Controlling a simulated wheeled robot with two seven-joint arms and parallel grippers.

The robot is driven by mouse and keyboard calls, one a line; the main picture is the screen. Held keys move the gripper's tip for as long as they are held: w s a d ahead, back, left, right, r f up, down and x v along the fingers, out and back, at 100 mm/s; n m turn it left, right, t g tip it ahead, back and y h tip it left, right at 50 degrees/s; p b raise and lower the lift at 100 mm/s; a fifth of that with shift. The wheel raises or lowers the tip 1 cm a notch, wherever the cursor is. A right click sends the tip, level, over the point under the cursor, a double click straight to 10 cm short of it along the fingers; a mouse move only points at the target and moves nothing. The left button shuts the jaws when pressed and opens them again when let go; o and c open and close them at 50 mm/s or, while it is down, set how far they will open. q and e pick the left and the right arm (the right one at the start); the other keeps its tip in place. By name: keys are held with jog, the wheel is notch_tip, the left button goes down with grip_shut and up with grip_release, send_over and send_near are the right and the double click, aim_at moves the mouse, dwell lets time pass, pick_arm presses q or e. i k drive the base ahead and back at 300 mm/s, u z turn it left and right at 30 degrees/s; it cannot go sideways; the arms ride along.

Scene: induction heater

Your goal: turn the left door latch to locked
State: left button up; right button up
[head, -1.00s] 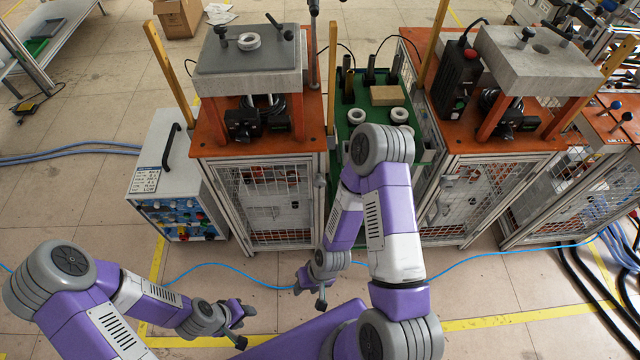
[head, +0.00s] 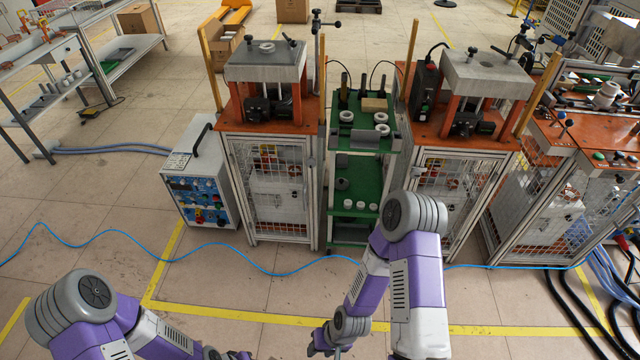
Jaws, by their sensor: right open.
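The left cabinet has a mesh door (head: 275,190) that stands upright in its metal frame and looks closed. A small grey knob, which looks like the left door latch (head: 312,162), sits at the right side of this door. It is too small to tell which way it is turned. My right gripper (head: 328,346) is open and empty at the bottom middle, low over the floor and well apart from the door. My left gripper (head: 228,354) shows only in part at the bottom edge, and its fingers are cut off.
A control box (head: 196,190) stands left of the cabinet. A green shelf cart (head: 345,180) stands to its right, then a second caged cabinet (head: 455,185). A blue cable (head: 140,240) crosses the floor in front.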

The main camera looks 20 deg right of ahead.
aim_at(311, 163)
jog(key=u, duration=0.7)
jog(key=i, duration=1.75)
jog(key=z, duration=1.1)
jog(key=i, duration=0.5)
jog(key=z, duration=0.5)
